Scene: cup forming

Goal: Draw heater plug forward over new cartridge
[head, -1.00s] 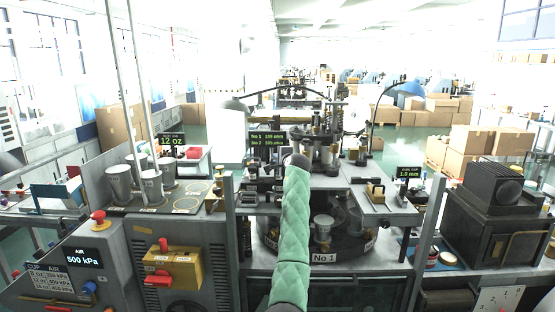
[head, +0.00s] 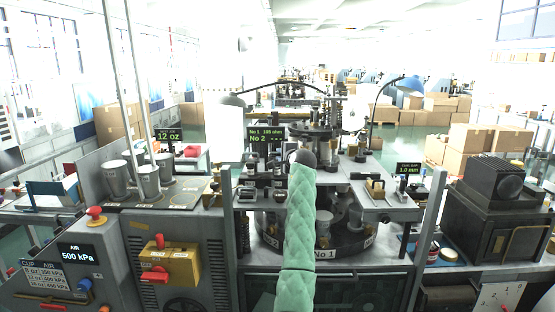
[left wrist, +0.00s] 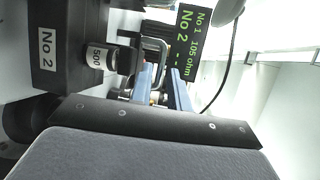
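In the left wrist view, a short light cylinder marked 500, likely the cartridge (left wrist: 103,60), stands out from a dark block labelled No 2 (left wrist: 47,72). The two blue-grey fingers of my left gripper (left wrist: 163,88) are spaced apart beside it. Small dark and brass-coloured parts show between and behind the fingers. A dark U-shaped bracket (left wrist: 155,46) lies beyond them. I cannot pick out the heater plug surely, nor tell if the fingers grip anything. In the head view my own green-sleeved arm hides the left gripper's fingertips. My right gripper is out of view.
A green-text display (head: 266,134) reads No 1 105 ohm, and No 2 with dashes. Metal cups (head: 148,181) stand on the left bench; a dark boxy machine (head: 490,210) stands at right.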

